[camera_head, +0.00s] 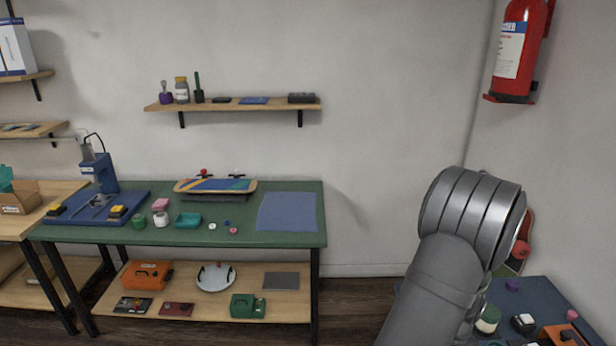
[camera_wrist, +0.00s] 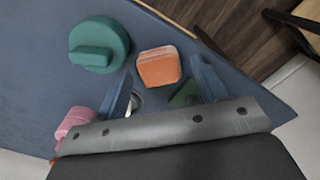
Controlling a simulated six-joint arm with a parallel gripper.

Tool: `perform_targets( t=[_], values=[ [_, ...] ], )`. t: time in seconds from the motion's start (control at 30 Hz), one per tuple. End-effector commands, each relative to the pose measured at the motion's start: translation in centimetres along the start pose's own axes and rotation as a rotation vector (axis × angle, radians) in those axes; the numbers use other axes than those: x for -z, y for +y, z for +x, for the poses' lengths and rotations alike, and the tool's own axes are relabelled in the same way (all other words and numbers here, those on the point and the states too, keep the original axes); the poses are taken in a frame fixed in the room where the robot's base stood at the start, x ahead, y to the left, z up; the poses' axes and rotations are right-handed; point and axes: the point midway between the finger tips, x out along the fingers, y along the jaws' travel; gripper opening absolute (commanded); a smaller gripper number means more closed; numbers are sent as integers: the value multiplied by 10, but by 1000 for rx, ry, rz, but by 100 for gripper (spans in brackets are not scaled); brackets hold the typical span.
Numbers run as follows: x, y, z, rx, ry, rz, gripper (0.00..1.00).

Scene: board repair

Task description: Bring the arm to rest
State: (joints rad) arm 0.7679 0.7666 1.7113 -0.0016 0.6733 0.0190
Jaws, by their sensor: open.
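My arm (camera_head: 455,235) rises at the right in the head view, in front of a blue-topped table (camera_head: 535,290); its gripper is hidden there. In the wrist view my gripper (camera_wrist: 161,72) is open, with its two blue fingers spread above a blue surface (camera_wrist: 35,80). An orange block (camera_wrist: 159,68) shows beyond and between the fingertips; I cannot tell how far below them it is. Nothing is visibly held.
A teal round object (camera_wrist: 98,43) and a pink object (camera_wrist: 76,122) lie left of the fingers. A green workbench (camera_head: 150,236) stands left; a fire extinguisher (camera_head: 520,50) hangs upper right. Open floor (camera_head: 350,295) lies between bench and arm.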

Motion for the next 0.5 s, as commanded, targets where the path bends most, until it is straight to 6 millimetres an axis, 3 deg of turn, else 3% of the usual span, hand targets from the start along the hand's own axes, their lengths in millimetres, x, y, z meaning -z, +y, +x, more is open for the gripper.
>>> perform_targets(
  t=[0.13, 0.4, 0.5],
  values=[
    [-1, 0, 26, 0, -3, 0, 65],
    [0, 0, -23, 0, 5, 0, 65],
    [-9, 18, -32, 0, 3, 5, 65]
  ],
)
